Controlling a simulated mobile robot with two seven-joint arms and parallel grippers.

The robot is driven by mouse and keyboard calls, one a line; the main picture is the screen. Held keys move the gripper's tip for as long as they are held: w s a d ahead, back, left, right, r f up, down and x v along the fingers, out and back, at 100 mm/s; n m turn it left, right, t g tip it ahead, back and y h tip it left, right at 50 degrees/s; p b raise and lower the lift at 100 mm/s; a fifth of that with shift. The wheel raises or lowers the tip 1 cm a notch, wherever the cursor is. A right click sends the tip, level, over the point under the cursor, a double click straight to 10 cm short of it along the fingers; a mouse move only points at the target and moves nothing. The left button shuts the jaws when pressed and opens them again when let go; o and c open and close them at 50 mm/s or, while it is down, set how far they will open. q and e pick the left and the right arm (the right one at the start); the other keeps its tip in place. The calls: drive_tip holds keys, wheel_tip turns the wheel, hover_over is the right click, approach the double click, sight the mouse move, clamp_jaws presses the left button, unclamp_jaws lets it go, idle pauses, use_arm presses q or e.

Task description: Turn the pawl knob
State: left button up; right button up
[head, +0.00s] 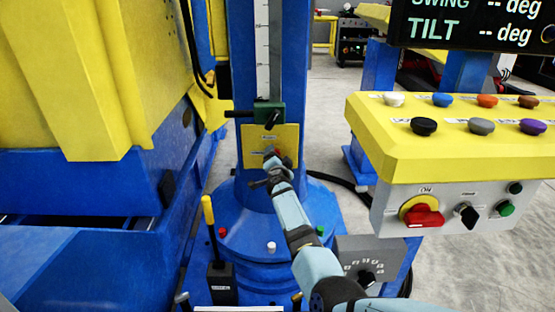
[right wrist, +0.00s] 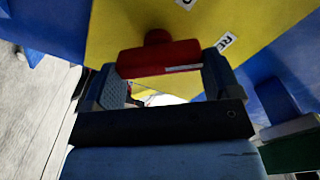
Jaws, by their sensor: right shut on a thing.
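The pawl knob (right wrist: 158,58) is a red bar handle on a short round red stem, on a yellow plate (head: 256,142) fixed to the blue column. It lies nearly level in the right wrist view, with a small pale label on its lower edge. My right gripper (right wrist: 161,68) is shut on it, one finger at each end of the bar. In the head view my right gripper (head: 275,166) reaches up to the plate and hides most of the knob (head: 278,152). My left gripper is not in view.
A green block with a black handle (head: 268,114) sits on the column scale just above the plate. A yellow control box (head: 450,160) with coloured buttons stands at the right. A large yellow and blue structure (head: 70,90) fills the left. A yellow-handled lever (head: 208,225) stands lower left.

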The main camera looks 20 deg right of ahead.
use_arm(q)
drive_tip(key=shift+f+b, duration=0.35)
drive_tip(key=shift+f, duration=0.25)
use_arm(e)
drive_tip(key=m, duration=0.3)
drive_tip(key=shift+d+m, duration=0.1)
drive_tip(key=shift+m, duration=0.3)
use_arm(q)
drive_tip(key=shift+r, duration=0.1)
use_arm(e)
drive_tip(key=o, duration=0.8)
drive_tip(key=shift+f, duration=0.1)
